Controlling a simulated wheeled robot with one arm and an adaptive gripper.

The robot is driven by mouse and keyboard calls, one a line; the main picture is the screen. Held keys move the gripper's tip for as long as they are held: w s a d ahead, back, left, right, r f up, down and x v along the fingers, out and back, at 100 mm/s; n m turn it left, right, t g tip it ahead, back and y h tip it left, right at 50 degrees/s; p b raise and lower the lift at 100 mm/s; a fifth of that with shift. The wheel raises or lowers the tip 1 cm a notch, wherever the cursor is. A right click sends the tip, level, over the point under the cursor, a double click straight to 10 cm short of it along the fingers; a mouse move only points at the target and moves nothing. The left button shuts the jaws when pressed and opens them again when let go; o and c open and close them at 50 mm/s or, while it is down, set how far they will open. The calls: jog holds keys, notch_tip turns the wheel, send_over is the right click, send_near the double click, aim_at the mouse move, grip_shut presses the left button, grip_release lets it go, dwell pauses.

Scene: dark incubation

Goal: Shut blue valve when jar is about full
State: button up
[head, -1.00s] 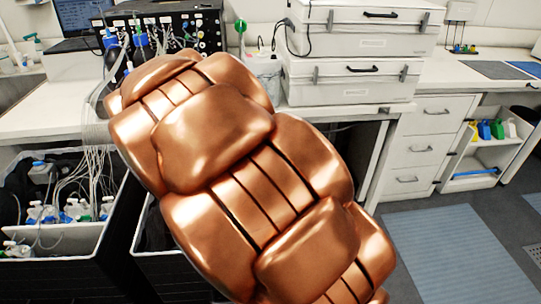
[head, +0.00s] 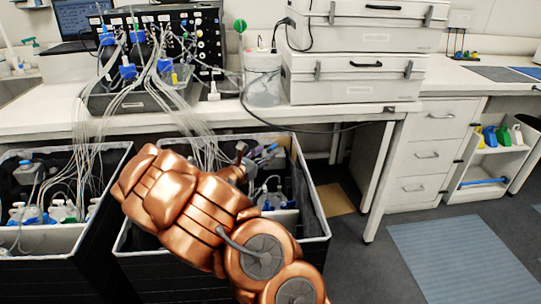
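A translucent jar (head: 263,85) stands on the bench, right of the black panel. Its fill level is hard to read. Several blue valve-like parts sit at the panel, including one at its upper left (head: 106,38) and one lower down (head: 127,70); I cannot tell which is the task's valve. My copper arm reaches over the right-hand black bin. What looks like my gripper (head: 245,160) is low, below the bench edge and apart from the jar and panel. Its fingers are too small and partly hidden to read.
Many thin tubes run from the panel (head: 205,40) down into two black bins (head: 60,262) holding bottles. White cases (head: 355,85) are stacked right of the jar. A black cable (head: 330,130) crosses the bench front. Open floor lies at the right.

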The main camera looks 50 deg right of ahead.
aim_at(270, 148)
jog(key=shift+n+t, duration=0.6)
jog(key=shift+n, duration=0.3)
jog(key=shift+w+d+f, duration=0.55)
jog(key=shift+w+d, duration=0.1)
jog(key=shift+d, duration=0.6)
jog(key=shift+w+d+f, duration=0.5)
jog(key=shift+w+d, duration=0.2)
jog(key=shift+d, duration=0.55)
jog(key=shift+w+d+f, duration=0.55)
jog(key=shift+w+d, duration=0.1)
jog(key=shift+d, duration=0.6)
jog(key=shift+c, duration=0.2)
grip_shut()
